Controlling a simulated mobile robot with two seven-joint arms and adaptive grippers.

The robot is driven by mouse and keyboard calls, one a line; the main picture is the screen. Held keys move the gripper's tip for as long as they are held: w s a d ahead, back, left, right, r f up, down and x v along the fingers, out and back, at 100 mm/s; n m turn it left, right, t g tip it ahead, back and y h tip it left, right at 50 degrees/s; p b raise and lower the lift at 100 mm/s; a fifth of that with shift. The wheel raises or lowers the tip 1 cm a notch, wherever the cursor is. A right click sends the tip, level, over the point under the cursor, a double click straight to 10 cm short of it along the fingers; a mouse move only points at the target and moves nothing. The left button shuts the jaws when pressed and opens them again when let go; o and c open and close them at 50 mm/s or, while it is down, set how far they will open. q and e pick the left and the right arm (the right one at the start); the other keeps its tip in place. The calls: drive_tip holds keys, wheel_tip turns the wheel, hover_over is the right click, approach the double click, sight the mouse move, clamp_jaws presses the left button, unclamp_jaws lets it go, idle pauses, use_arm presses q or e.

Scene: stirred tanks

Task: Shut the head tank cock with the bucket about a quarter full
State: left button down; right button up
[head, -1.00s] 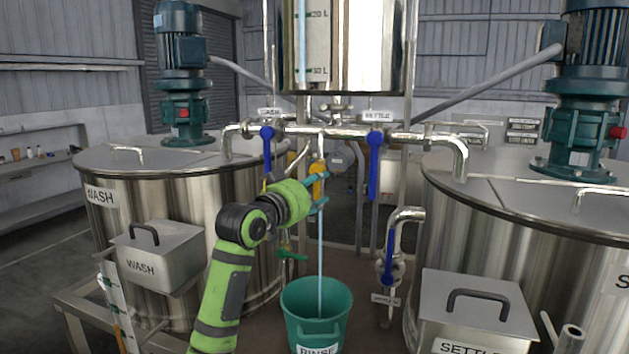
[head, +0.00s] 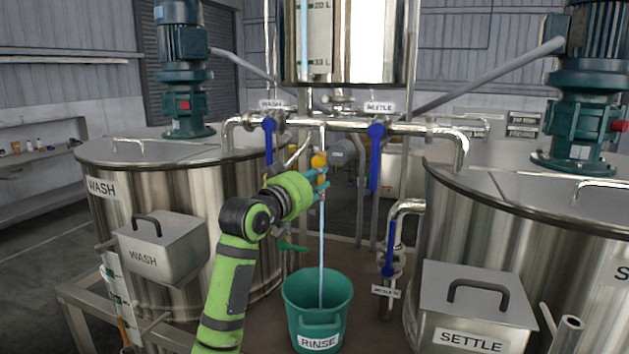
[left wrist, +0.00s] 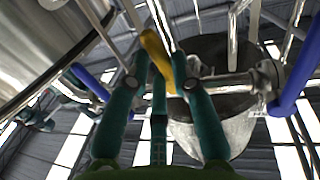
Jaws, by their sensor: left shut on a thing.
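The head tank (head: 345,45) stands at the top centre above a pipe manifold. Its cock has a yellow handle (head: 319,161), low on the centre outlet. My left gripper (head: 324,187) is shut on this handle, and its fingers partly hide it. The left wrist view shows the yellow handle (left wrist: 156,55) between my teal fingers (left wrist: 160,82). A thin stream of water (head: 321,240) falls from the outlet into the green bucket (head: 318,322) marked RINSE, which stands upright on the floor. The water level inside is too unclear to tell. My right gripper is not in view.
Blue levers marked WASH (head: 269,145) and SETTLE (head: 375,160) hang down on either side of the cock. The wash tank (head: 170,175) stands left and the settle tank (head: 520,215) right. Another blue-levered valve (head: 389,245) stands right of the bucket.

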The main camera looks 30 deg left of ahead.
use_arm(q)
drive_tip(key=n, duration=0.3)
drive_tip(key=d+n+t, duration=0.1)
drive_tip(key=shift+w+r+n+y, duration=0.15)
drive_tip(key=shift+r+n+y, duration=0.1)
drive_tip(key=shift+n+y, duration=0.15)
drive_tip(key=shift+w+d+r+n+t+y, duration=0.1)
drive_tip(key=shift+d+r+n+y, duration=0.3)
drive_tip(key=shift+n, duration=1.95)
drive_tip(key=shift+d+r+n+t+y, duration=0.15)
drive_tip(key=shift+r+n+y, duration=0.45)
drive_tip(key=shift+n, duration=1.7)
drive_tip(key=shift+w+d+r+n+t+y, duration=0.1)
drive_tip(key=shift+d+r+n+y, duration=0.3)
drive_tip(key=shift+n, duration=1.95)
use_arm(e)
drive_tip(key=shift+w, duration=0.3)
use_arm(q)
drive_tip(key=shift+s+a+r+y, duration=0.1)
drive_tip(key=shift+a+r+y, duration=0.1)
drive_tip(key=shift+y, duration=0.2)
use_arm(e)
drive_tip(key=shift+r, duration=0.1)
use_arm(q)
drive_tip(key=c, duration=1)
unclamp_jaws()
drive_tip(key=shift+c, duration=0.2)
drive_tip(key=shift+f, duration=0.2)
